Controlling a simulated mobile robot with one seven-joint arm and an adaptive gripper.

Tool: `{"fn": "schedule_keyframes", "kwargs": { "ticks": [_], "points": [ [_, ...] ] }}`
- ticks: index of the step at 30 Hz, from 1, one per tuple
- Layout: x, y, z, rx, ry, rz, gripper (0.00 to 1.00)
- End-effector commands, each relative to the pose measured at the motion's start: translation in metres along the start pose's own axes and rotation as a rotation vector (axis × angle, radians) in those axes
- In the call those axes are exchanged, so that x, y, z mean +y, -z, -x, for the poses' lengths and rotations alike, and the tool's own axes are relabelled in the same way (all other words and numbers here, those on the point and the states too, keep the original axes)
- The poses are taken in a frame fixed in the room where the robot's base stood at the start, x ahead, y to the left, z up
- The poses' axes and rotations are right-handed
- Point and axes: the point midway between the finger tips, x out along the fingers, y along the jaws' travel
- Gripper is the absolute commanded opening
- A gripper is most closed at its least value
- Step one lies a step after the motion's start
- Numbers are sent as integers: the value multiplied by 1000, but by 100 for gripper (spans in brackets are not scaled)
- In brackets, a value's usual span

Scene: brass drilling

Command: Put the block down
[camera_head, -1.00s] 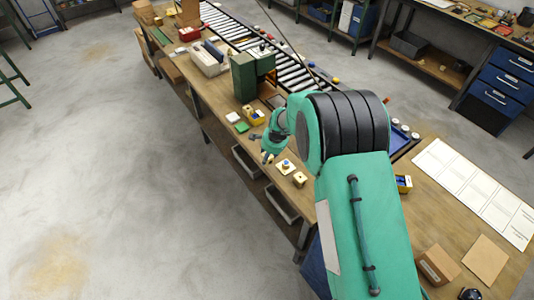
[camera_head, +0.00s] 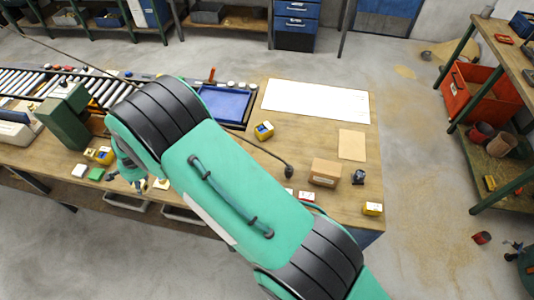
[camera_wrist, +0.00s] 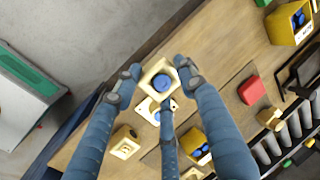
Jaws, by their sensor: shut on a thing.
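In the wrist view my gripper (camera_wrist: 159,74) has its blue fingers closed around a cream block (camera_wrist: 158,66) with a round blue middle. The block is held over the wooden bench (camera_wrist: 225,60); its height above the bench is hard to judge. A second pale block with a blue spot (camera_wrist: 149,108) shows just beyond it, partly hidden by a finger. A yellowish block (camera_wrist: 123,142) lies farther down the picture. In the head view my gripper (camera_head: 139,182) is small at the bench's front edge, and the held block cannot be made out.
A red block (camera_wrist: 252,90) and yellow bins (camera_wrist: 290,22) lie to the right in the wrist view. In the head view, a green machine (camera_head: 65,118), white piece (camera_head: 79,170) and green piece (camera_head: 96,174) are left of my gripper. A cardboard box (camera_head: 324,172) stands at right.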

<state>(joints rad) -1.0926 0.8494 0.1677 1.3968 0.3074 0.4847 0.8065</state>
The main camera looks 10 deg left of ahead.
Motion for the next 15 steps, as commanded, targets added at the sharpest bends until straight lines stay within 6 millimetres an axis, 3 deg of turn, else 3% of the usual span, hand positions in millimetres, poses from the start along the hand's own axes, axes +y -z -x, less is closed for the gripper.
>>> {"fn": "schedule_keyframes", "kwargs": {
  "ticks": [8, 15],
  "points": [
    [7, 14, 9, 7, 3, -17, 0],
    [39, 54, 32, 25, 2, -76, 0]
  ]
}}
